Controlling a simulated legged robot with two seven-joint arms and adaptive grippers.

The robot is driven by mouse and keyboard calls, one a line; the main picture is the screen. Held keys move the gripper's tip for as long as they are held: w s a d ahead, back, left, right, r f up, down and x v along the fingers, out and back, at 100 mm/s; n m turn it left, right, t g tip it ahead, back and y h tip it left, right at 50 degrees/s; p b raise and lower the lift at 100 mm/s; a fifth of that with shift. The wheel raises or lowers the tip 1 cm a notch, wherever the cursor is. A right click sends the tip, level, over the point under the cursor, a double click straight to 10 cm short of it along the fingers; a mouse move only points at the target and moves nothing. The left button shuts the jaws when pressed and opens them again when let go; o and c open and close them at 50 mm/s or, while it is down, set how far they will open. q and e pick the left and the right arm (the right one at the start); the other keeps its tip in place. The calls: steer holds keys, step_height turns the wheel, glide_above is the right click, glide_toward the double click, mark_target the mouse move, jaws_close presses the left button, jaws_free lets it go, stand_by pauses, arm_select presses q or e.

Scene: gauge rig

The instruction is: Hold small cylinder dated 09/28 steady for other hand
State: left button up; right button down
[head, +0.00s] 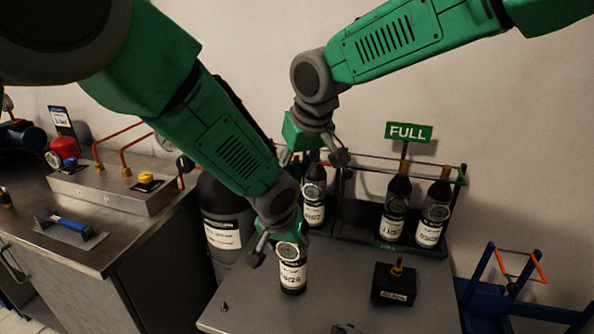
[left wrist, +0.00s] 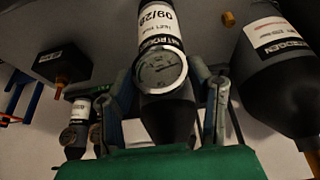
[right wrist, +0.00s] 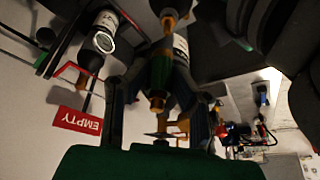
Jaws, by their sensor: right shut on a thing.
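The small dark cylinder dated 09/28 (head: 292,274) stands upright near the grey table's left side, with a white label and round gauge. My left gripper (head: 278,240) is at its top. In the left wrist view the cylinder (left wrist: 166,100) is between the spread fingers, gauge facing the camera; the fingers appear apart from it.
A large grey tank (head: 222,225) stands left of the table (head: 345,285). Small cylinders stand in the rack under the FULL sign (head: 408,132). A black block with a brass fitting (head: 394,285) is at the right. An EMPTY sign (right wrist: 78,121) shows in the right wrist view.

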arm_select(q)
steer(key=o, duration=0.5)
steer(key=shift+c, duration=0.2)
steer(key=shift+r, duration=0.1)
steer(key=v, duration=1.1)
steer(key=shift+s+r, duration=0.2)
steer(key=shift+r, duration=0.1)
arm_select(e)
step_height(320, 180, up, 7)
steer(key=p, duration=0.7)
arm_select(q)
step_height(320, 180, up, 7)
arm_select(e)
steer(key=shift+f, duration=0.1)
arm_select(q)
steer(key=shift+f, duration=0.1)
